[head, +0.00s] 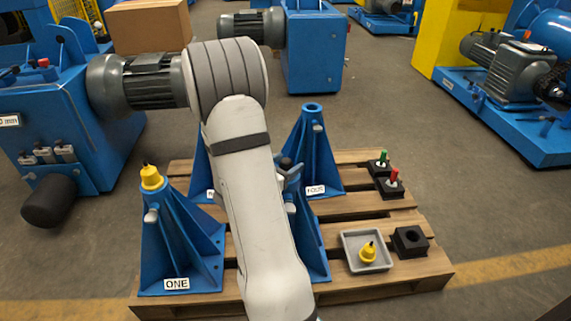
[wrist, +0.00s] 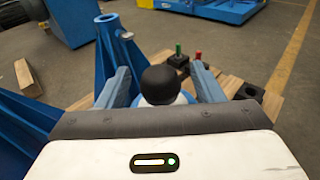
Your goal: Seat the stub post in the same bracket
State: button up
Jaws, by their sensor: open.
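My gripper (wrist: 160,71) is open in the wrist view, its two blue-grey fingers apart on either side of a black rounded knob (wrist: 158,86). A bit of blue and white shows under the knob; whether it is the stub post I cannot tell. In the head view my arm hides most of the bracket there (head: 313,255). Bracket ONE (head: 180,250) has a yellow-capped piece (head: 151,177) in its top. Bracket FOUR (head: 315,160) has an open, empty-looking top, also in the wrist view (wrist: 107,55). Another blue bracket (head: 199,178) is mostly hidden behind my arm.
On the wooden pallet (head: 385,228), a grey tray (head: 346,240) holds a yellow piece (head: 368,252). Beside it is a black block with an empty hole (head: 410,241). Green (head: 384,156) and red (head: 394,174) topped pieces stand in black blocks behind. Blue machines surround the pallet.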

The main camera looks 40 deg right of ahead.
jog(key=shift+f, duration=0.15)
jog(key=a+r+p, duration=0.1)
jog(key=a+p, duration=0.1)
jog(key=a, duration=0.5)
jog(key=shift+s+a+r, duration=0.15)
jog(key=shift+s+a, duration=0.2)
jog(key=shift+s, duration=0.05)
